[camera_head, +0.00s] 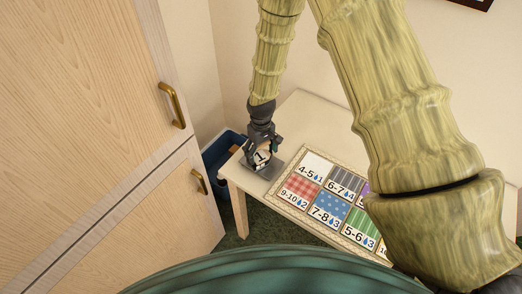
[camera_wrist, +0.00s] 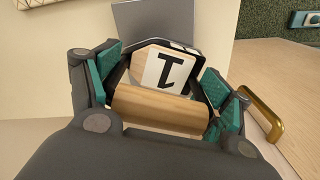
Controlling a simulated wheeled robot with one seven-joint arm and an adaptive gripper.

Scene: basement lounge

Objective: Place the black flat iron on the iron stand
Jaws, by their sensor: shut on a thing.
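My gripper (camera_wrist: 160,85) is shut on the flat iron. The iron's light wooden handle (camera_wrist: 160,108) lies between the teal finger pads. The iron (camera_wrist: 166,70) has a white label with a black 1, and a dark edge shows around it. In the head view my gripper (camera_head: 262,146) points down at the table's left corner, with the iron (camera_head: 262,157) under it. A grey plate, which looks like the iron stand (camera_head: 270,172), lies at that corner beneath the iron. A grey panel (camera_wrist: 150,18) shows beyond the iron in the wrist view. I cannot tell whether iron and stand touch.
The cream table (camera_head: 300,115) holds a framed chart (camera_head: 322,203) of numbered cloth patches, right of the stand. A blue bin (camera_head: 222,152) stands beside the table's left end. A wooden cabinet (camera_head: 95,110) with brass handles is close on the left. The table's back part is clear.

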